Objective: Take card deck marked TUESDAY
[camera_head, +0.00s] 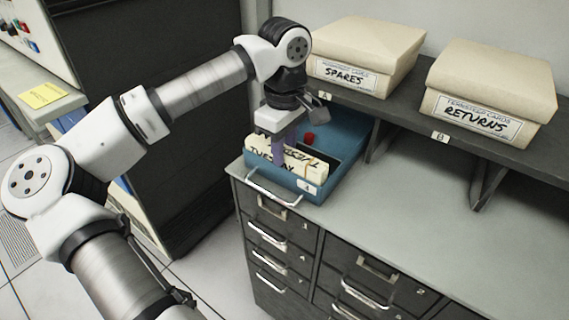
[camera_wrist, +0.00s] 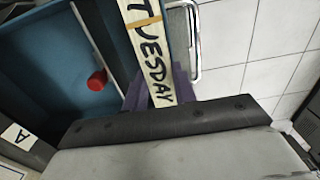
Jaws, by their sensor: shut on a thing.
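The card deck marked TUESDAY (camera_head: 262,172) is cream-coloured and stands at the near left side of a blue tray (camera_head: 338,178) in the head view. In the wrist view the TUESDAY deck (camera_wrist: 152,62) has black lettering and a tan band around it. My gripper (camera_head: 279,152) reaches down over the tray from above, its purple fingers on either side of the deck. It is shut on the deck; the fingers also show in the wrist view (camera_wrist: 158,92). Whether the deck's underside touches the tray floor is hidden.
The tray has a red knob (camera_head: 308,138) inside and sits on a grey cabinet top (camera_head: 420,225) with drawers below. A shelf (camera_head: 400,112) behind holds the SPARES box (camera_head: 362,55) and the RETURNS box (camera_head: 488,95). The cabinet top to the right is clear.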

